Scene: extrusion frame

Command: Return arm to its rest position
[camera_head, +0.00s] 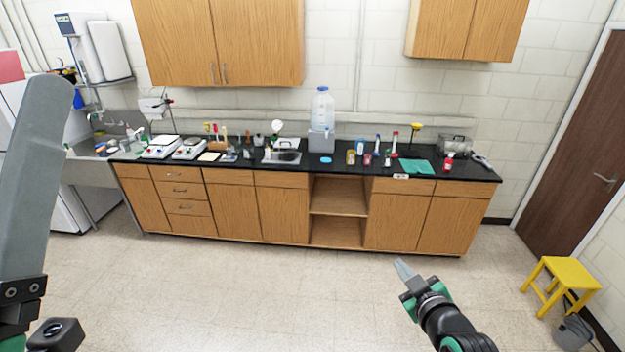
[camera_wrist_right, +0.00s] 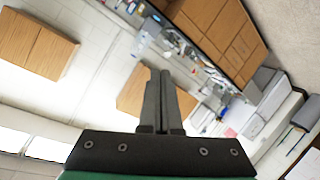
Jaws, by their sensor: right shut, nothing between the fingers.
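My right gripper (camera_head: 402,269) comes in from the bottom right in the head view and hangs over open floor, well short of the bench. In the right wrist view its two fingers (camera_wrist_right: 162,100) lie together, shut and empty. The wrist view shows the room tilted, with cabinets and the bench beyond the fingers. A grey extrusion of my own structure fills the left edge of the head view. My left gripper's fingers do not show there.
A black-topped bench (camera_head: 340,172) with wooden cabinets stands across the room, crowded with lab items. A yellow stool (camera_head: 563,270) and a grey bucket (camera_head: 573,332) stand at the right near a brown door (camera_head: 585,150). The floor (camera_head: 250,290) between me and the bench is clear.

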